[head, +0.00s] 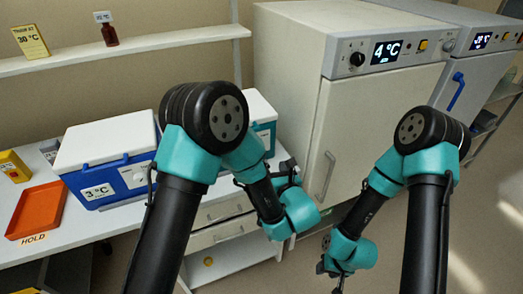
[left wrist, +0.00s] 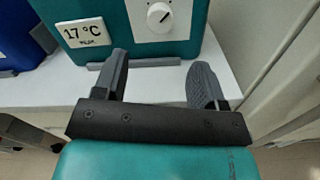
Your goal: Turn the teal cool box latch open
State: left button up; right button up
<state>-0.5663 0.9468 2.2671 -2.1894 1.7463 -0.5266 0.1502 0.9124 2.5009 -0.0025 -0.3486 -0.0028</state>
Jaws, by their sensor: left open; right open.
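The teal cool box (head: 262,112) stands on the bench, mostly hidden behind my left arm in the head view. In the left wrist view the front of the teal cool box (left wrist: 180,47) fills the top, with a 17 °C label (left wrist: 86,32) and a white plate carrying a round latch knob (left wrist: 159,15). The knob's dark mark is tilted. My left gripper (left wrist: 162,80) is open and empty, its fingers pointing at the box below the knob, apart from it. My right gripper (head: 335,270) is open, low at the right, away from the box.
A blue cool box (head: 136,176) marked 3 °C stands left of the teal one. An orange HOLD tray (head: 38,208) lies at the bench's left. A large white cabinet (head: 310,130) reading 4 °C stands close on the right. Bare bench (left wrist: 150,92) shows before the teal box.

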pick_arm(q)
jog(key=x, duration=1)
jog(key=shift+c, duration=0.2)
jog(key=c, duration=0.9)
